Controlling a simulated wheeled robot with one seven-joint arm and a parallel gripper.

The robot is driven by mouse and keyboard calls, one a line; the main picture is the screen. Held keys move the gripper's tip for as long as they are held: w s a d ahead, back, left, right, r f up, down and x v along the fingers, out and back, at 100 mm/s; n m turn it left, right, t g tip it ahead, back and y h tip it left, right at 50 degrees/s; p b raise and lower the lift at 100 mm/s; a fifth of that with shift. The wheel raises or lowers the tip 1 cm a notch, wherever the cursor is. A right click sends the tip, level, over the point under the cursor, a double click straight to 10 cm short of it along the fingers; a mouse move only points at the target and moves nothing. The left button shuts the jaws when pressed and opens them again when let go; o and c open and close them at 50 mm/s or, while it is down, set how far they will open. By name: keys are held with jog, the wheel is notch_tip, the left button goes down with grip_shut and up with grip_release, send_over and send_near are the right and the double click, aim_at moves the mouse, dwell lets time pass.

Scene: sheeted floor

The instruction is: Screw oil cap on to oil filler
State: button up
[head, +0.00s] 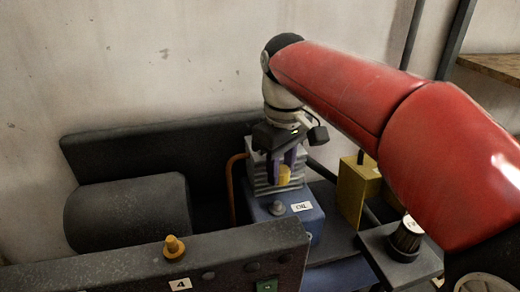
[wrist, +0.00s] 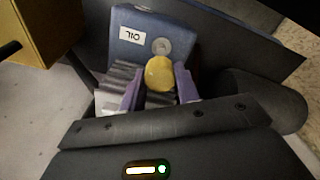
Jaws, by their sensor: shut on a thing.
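My gripper (head: 286,172) has two purple fingers shut on a round yellow oil cap (head: 284,176). In the wrist view, the cap (wrist: 159,74) sits between the fingertips of the gripper (wrist: 158,88). The oil filler (head: 278,208) is a small round grey fitting on top of a blue box (head: 310,219) labelled OIL. In the head view the cap is above the filler and apart from it. In the wrist view the filler (wrist: 161,46) shows just beyond the cap, not covered by it. The exact height between them is hard to tell.
A grey finned block (head: 262,178) stands close behind the gripper, with an orange pipe (head: 231,185) to its left. A dark rail (head: 215,262) with a yellow knob (head: 173,247) runs in front. A yellow box (head: 355,190) and a black knob (head: 407,235) are to the right.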

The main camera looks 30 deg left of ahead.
aim_at(278, 203)
jog(key=shift+a+r, duration=0.2)
jog(key=shift+s+d+f, duration=0.1)
jog(key=shift+f+b, duration=1.9)
jog(key=shift+f, duration=0.9)
jog(key=shift+f+b, duration=0.35)
jog(key=shift+f, duration=0.85)
